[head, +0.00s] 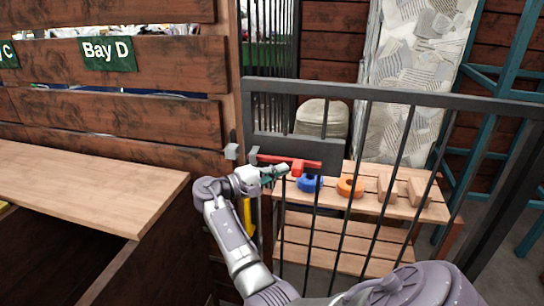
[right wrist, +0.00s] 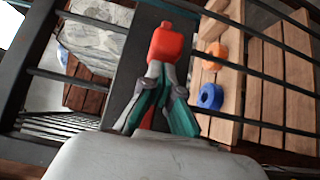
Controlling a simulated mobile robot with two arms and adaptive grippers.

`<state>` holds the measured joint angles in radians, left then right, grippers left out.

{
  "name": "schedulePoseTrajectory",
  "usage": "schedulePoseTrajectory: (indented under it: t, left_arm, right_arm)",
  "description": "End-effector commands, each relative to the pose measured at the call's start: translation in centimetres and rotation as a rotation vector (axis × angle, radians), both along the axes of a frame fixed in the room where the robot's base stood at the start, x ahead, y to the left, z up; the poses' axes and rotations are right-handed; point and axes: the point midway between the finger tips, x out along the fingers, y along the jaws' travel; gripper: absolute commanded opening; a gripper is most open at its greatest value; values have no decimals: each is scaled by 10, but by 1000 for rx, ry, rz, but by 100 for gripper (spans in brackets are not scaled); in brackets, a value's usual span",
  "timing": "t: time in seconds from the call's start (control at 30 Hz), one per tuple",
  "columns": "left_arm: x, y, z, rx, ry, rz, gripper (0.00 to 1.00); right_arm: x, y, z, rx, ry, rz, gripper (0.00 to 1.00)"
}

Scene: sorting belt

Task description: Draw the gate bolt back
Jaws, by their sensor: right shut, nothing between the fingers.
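The red gate bolt (head: 312,164) lies nearly level across the dark plate of the barred gate (head: 345,92), its handle hanging near its middle. A grey bracket sits at the bolt's left end, and a grey block (head: 231,151) is on the wooden post further left. My right gripper (head: 283,170) is shut and empty, its tips just left of the handle. In the right wrist view the red handle (right wrist: 170,42) is just beyond the green-padded fingers (right wrist: 163,80); I cannot tell whether they touch it. My left gripper is not in view.
Behind the gate a slatted wooden bench (head: 400,206) carries a blue ring (head: 309,185), an orange ring (head: 350,187) and wooden pieces. A wooden table (head: 90,185) stands at left, below a plank wall with a Bay D sign (head: 108,54).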

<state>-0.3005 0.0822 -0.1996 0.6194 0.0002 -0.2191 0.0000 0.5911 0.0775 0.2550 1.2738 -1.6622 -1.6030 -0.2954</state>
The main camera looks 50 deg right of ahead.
Motion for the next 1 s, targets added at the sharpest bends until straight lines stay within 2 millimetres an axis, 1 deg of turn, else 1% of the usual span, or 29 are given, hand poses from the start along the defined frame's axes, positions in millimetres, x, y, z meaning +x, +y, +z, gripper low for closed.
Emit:
schedulePoseTrajectory:
  t: [0.03, 0.3, 0.4, 0.5, 0.67, 1.0]
  left_arm:
    - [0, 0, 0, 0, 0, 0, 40]
    - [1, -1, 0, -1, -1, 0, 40]
    - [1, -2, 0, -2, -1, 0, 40]
    - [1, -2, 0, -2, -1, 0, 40]
    - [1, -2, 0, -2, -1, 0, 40]
    - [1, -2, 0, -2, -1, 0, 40]
  right_arm:
    - [4, 10, 0, 2, -1, 3, 0]
    - [23, 66, 1, 1, -1, 7, 0]
    - [29, 83, 1, -1, 0, 6, 0]
    - [33, 95, 1, -1, 0, 6, 0]
    - [35, 103, 1, -2, 0, 6, 0]
    - [35, 104, 1, -2, 0, 6, 0]
